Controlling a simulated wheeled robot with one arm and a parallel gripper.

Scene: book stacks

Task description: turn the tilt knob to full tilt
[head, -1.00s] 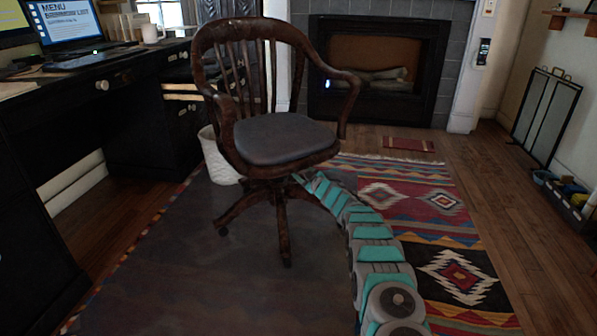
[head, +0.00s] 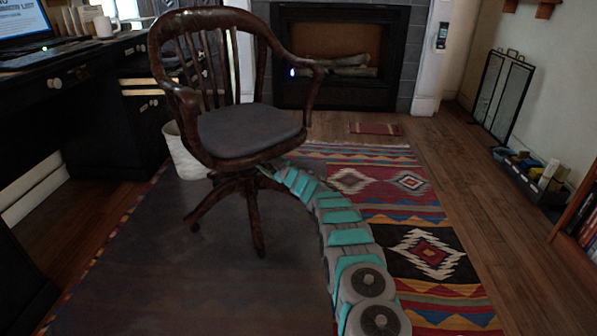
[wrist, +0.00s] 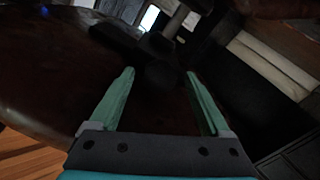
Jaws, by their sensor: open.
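The wooden swivel chair (head: 235,100) with a grey seat pad (head: 250,130) stands upright on the rug. My arm runs along the floor to the chair's base, and its far end is hidden behind the chair legs in the head view. A dark brown curved surface, seemingly the seat's underside (wrist: 40,65), fills the left.
A black desk (head: 110,120) stands at the left, with a white bin (head: 185,155) behind the chair. A fireplace (head: 340,60) is at the back. A box of small items (head: 530,175) and a bookshelf (head: 580,230) line the right. The patterned rug (head: 400,210) and wood floor beside it are clear.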

